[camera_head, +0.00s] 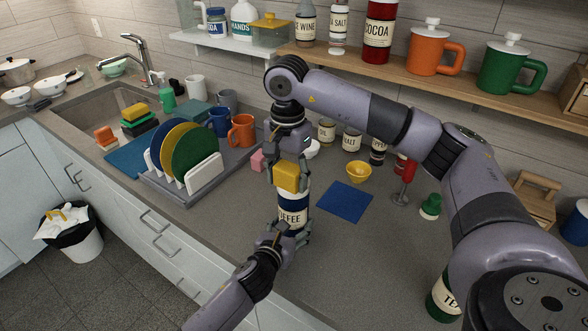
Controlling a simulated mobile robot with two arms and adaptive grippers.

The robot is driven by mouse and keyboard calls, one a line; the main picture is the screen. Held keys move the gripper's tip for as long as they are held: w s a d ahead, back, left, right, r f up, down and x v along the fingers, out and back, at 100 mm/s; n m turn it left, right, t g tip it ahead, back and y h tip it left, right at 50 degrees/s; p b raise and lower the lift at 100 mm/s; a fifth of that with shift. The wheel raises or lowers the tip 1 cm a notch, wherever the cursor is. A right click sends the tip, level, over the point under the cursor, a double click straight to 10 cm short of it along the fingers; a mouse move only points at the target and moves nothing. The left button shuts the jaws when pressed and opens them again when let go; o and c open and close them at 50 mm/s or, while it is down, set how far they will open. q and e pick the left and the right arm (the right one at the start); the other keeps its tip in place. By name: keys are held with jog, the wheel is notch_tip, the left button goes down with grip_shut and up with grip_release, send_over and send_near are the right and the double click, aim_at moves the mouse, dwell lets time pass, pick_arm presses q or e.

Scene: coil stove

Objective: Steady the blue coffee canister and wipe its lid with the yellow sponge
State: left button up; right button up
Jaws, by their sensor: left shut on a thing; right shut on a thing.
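The blue coffee canister (293,212) stands upright on the grey counter, with a cream label reading part of "COFFEE". My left gripper (288,229) comes from below and is shut around the canister's lower body. The yellow sponge (287,177) is at the top of the canister, held in my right gripper (288,165), which reaches down from above. The sponge hides most of the lid. Whether the sponge presses on the lid or sits just above it, I cannot tell.
A dish rack (186,185) with plates stands left of the canister. A blue cloth (345,201) and a yellow bowl (358,172) lie to the right. A green TEA canister (441,297) is partly hidden by my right arm. Counter between cloth and front edge is clear.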

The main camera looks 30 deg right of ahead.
notch_tip(320, 180, up, 3)
jog(key=shift+f, duration=0.2)
jog(key=shift+r, duration=2.8)
pick_arm(q)
jog(key=o, duration=1.2)
jog(key=shift+o, duration=0.2)
jog(key=v, duration=1.2)
jog(key=shift+r, duration=0.1)
